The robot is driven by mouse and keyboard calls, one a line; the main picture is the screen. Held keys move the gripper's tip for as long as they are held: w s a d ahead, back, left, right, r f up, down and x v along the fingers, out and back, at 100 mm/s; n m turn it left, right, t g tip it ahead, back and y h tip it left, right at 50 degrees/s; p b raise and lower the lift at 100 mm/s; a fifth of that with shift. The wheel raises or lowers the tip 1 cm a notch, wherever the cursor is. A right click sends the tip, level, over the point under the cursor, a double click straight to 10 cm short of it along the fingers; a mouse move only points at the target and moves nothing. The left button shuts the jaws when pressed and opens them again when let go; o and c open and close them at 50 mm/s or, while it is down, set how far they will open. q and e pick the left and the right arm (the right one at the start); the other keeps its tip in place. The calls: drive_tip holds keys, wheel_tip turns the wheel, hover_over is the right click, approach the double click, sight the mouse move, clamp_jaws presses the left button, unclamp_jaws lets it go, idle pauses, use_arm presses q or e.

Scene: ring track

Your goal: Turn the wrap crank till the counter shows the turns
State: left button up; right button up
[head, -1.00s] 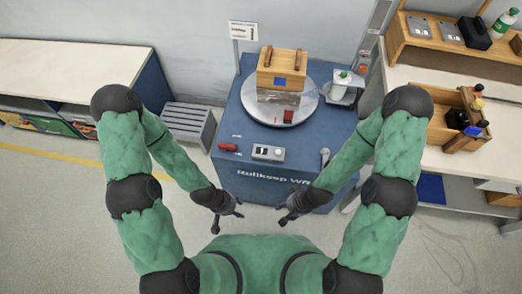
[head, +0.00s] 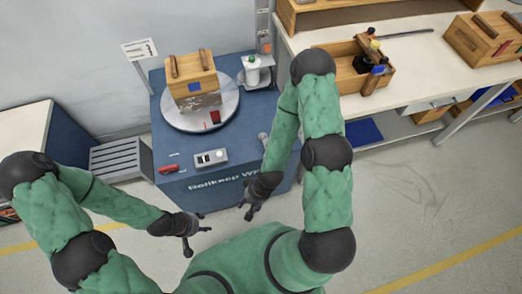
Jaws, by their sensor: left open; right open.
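The blue wrap machine (head: 215,186) carries a round silver turntable (head: 229,112), with a wooden crate (head: 191,74) on it, its lower part in clear wrap. A grey lever-like part (head: 263,137), possibly the crank, stands at the machine's right front, close to my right forearm. A pale box with dials or a small display (head: 208,158) sits on the front top; any number on it is too small to read. A white sign (head: 140,49) stands behind; its marks are unreadable. My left gripper (head: 199,232) and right gripper (head: 247,208) are open and empty, in front of the machine.
A red-handled item (head: 170,168) lies at the machine's left front. A white dispenser (head: 253,72) stands behind the turntable's right. A workbench (head: 420,70) with a wooden tote (head: 347,74) and a crate (head: 485,38) is at the right. The floor at lower right is clear.

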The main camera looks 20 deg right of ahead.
sight(266, 140)
drive_tip(key=shift+c, duration=0.2)
idle(0.7)
drive_tip(key=w+d+r+m+h, duration=0.1)
drive_tip(key=w+d+r, duration=0.3)
drive_tip(key=w+d, duration=0.1)
drive_tip(key=w+d+r+m+h+p, duration=0.1)
drive_tip(key=w+d+r+m, duration=0.1)
drive_tip(key=w+d+r, duration=0.2)
drive_tip(key=w+d+r+m+h, duration=0.1)
drive_tip(key=w+d+r, duration=0.4)
drive_tip(key=w+d, duration=0.2)
drive_tip(key=shift+w+d+m+h, duration=0.15)
drive_tip(key=shift+w+m+h, duration=0.25)
drive_tip(key=shift+w, duration=0.1)
drive_tip(key=shift+d, duration=0.2)
drive_tip(key=shift+f, duration=0.35)
wheel_tip(266, 140, down, 10)
drive_tip(key=b, duration=0.2)
drive_tip(key=shift+w+b, duration=0.1)
drive_tip(key=shift+b, duration=0.3)
